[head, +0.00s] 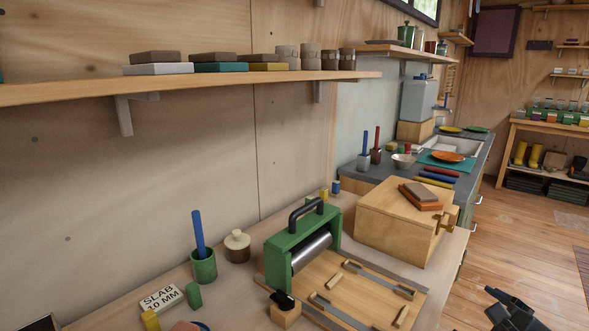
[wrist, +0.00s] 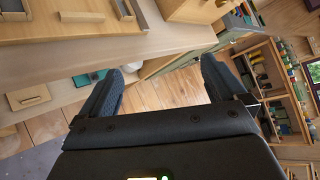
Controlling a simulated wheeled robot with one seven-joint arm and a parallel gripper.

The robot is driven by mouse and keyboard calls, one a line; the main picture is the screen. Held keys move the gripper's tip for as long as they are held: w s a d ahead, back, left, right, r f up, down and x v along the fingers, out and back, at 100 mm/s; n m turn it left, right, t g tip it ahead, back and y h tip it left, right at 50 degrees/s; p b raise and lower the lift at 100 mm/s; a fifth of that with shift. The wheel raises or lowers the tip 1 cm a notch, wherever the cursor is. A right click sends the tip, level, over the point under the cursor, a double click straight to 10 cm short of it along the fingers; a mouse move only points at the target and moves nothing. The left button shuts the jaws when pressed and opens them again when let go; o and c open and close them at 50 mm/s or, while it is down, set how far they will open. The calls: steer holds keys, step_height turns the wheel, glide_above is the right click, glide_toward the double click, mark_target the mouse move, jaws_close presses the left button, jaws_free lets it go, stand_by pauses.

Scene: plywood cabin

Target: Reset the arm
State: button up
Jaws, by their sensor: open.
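My gripper (head: 512,312) shows at the bottom right of the head view, over the wooden floor and right of the workbench. In the wrist view my gripper (wrist: 160,85) has its two dark fingers spread wide apart. It is open, with nothing between the fingers but floor and furniture beyond. Most of my arm is out of the head view.
The workbench (head: 110,318) holds a green roller press (head: 275,243), a wooden box (head: 395,225), a green cup (head: 203,266) and a sign (head: 161,298). A long shelf (head: 60,94) hangs above. Open floor (head: 500,240) lies to the right. Shelving (head: 508,150) stands far right.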

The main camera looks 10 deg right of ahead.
steer(key=s+a+f+n, duration=0.3)
steer(key=s+a+n, duration=0.25)
steer(key=s, duration=0.25)
steer(key=s+a+f+n, duration=0.2)
steer(key=s+a+n, duration=0.3)
steer(key=s+n, duration=0.25)
steer(key=s+a+r+n+t+y, duration=0.1)
steer(key=s+a+r+n, duration=0.2)
steer(key=s+n, duration=0.4)
steer(key=s+a+r+n+t+y, duration=0.1)
steer(key=s+a+r+n, duration=0.3)
steer(key=s, duration=0.7)
steer(key=a+n+y, duration=0.1)
steer(key=a+n, duration=0.1)
steer(key=n, duration=0.1)
steer(key=shift+a+r+n, duration=0.25)
steer(key=shift+a+n, duration=0.05)
steer(key=shift+s, duration=0.1)
